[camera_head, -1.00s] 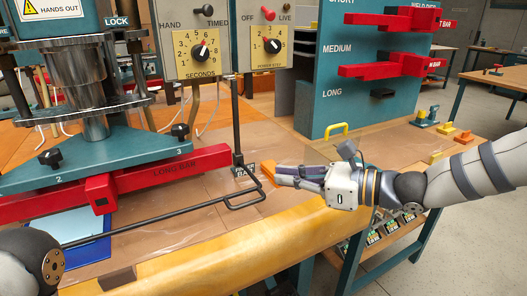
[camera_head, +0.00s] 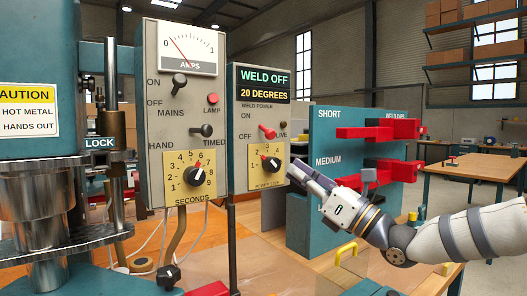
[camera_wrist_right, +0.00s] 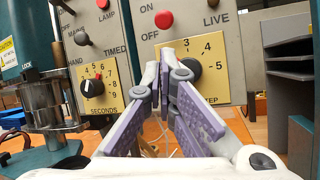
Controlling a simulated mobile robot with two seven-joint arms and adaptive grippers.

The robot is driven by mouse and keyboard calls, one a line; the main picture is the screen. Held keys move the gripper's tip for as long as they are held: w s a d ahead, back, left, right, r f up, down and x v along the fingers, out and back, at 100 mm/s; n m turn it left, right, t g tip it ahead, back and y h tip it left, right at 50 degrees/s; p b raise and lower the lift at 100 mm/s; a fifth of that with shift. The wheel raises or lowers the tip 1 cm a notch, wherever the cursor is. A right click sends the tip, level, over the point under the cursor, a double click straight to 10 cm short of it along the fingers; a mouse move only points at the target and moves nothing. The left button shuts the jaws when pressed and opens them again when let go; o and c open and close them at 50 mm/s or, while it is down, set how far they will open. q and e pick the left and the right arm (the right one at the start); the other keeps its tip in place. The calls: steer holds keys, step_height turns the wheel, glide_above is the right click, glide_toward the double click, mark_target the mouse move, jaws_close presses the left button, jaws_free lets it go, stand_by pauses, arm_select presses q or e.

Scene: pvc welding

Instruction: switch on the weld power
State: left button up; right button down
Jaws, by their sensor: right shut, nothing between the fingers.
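The weld power switch (camera_head: 268,131) is a red lever on the right-hand grey panel (camera_head: 238,160), between ON and OFF labels and beside LIVE. Its exact position is hard to tell, but the display (camera_head: 264,84) above reads WELD OFF and 20 DEGREES. The red lever also shows at the top of the right wrist view (camera_wrist_right: 163,19). My right gripper (camera_head: 296,172) is shut and empty, below and right of the lever. In the wrist view its fingertips (camera_wrist_right: 168,56) overlap the left edge of the black step dial (camera_wrist_right: 185,72), below the lever; contact cannot be told. My left gripper is out of view.
The left panel has the amps meter (camera_head: 187,46), mains switch (camera_head: 179,86), hand/timed switch (camera_head: 203,130) and seconds dial (camera_head: 196,175). The teal rack (camera_head: 325,145) with red bars stands behind my right gripper. The teal press (camera_head: 40,150) is at left.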

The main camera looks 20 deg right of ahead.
mark_target(266, 131)
steer(key=x, duration=1)
steer(key=shift+f, duration=0.1)
steer(key=shift+w+f, duration=0.1)
